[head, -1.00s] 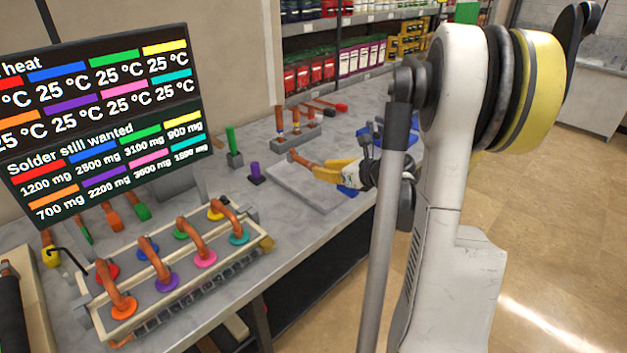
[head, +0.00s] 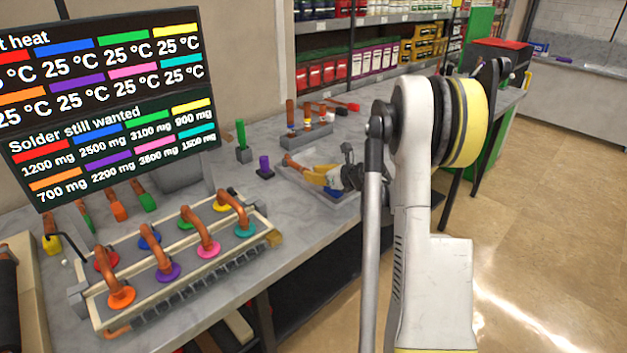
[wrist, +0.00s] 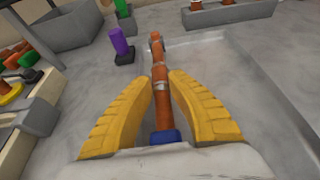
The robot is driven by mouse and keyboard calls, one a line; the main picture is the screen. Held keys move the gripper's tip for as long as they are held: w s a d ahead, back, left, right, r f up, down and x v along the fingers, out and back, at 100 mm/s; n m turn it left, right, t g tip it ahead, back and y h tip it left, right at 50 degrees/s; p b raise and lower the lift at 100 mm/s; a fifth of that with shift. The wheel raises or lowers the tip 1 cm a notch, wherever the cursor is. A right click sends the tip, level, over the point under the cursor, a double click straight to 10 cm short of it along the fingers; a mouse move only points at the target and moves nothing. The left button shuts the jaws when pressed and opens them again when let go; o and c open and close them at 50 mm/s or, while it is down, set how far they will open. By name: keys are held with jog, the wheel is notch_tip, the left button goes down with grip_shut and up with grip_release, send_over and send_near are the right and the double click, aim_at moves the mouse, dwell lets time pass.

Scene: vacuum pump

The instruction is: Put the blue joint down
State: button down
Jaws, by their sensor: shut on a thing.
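The blue joint (wrist: 160,75) is a copper pipe with paler bands and a blue end low in the wrist view. My gripper (wrist: 160,80) is shut on it, with one yellow finger on each side. In the head view, my gripper (head: 325,177) is at the shallow grey tray (head: 293,167) on the bench, and the copper end of the joint (head: 291,160) points left. The tray also shows in the wrist view (wrist: 235,75), below the joint. I cannot tell whether the joint touches the tray floor.
A purple peg on a dark base (head: 264,165) and a green one (head: 241,140) stand left of the tray. A grey block (head: 306,138) with upright copper pieces is behind it. A frame with copper bends (head: 185,275) is at front left, below the display (head: 110,100).

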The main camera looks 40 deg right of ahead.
jog(key=shift+f, duration=0.35)
jog(key=shift+f, duration=0.2)
jog(key=c, duration=1.6)
grip_release()
jog(key=shift+c, duration=0.2)
jog(key=shift+r, duration=0.1)
